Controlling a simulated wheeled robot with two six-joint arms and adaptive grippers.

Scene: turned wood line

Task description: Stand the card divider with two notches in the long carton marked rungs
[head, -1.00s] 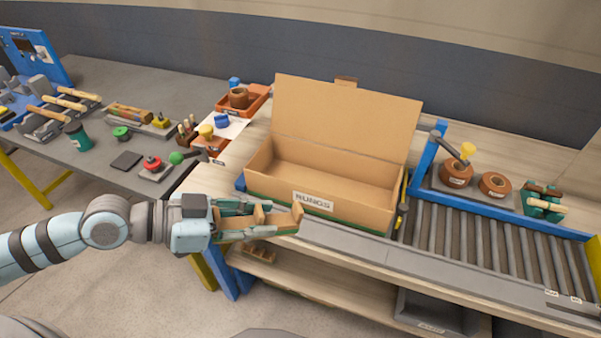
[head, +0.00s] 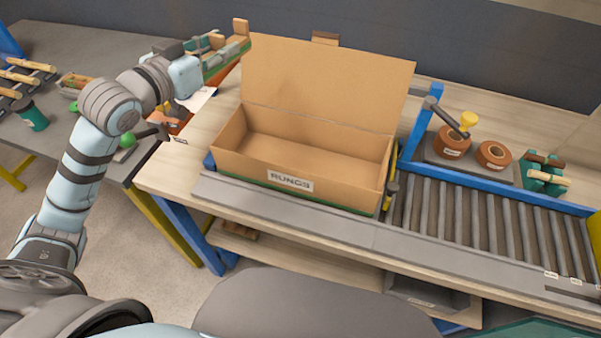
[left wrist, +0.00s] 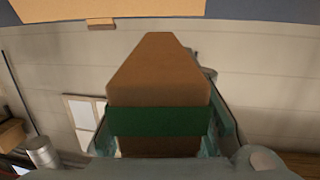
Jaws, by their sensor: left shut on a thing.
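The long carton marked RUNGS (head: 290,183) stands open on the bench, its lid (head: 325,75) raised at the back. The inside that shows is empty. My left gripper (head: 222,54) is shut on the brown card divider (head: 241,27), up beyond the carton's back left corner, beside the lid's left edge. The divider is clear of the carton; the gripper partly hides it, so its notches are hard to make out. In the left wrist view the divider (left wrist: 160,75) points away from the jaws, with a green band (left wrist: 158,120) across it. My right gripper is not in view.
A roller conveyor (head: 480,220) with a blue rail lies right of the carton. A grey side table (head: 60,45) with tools is at left. Bare bench top (head: 185,165) lies left of the carton.

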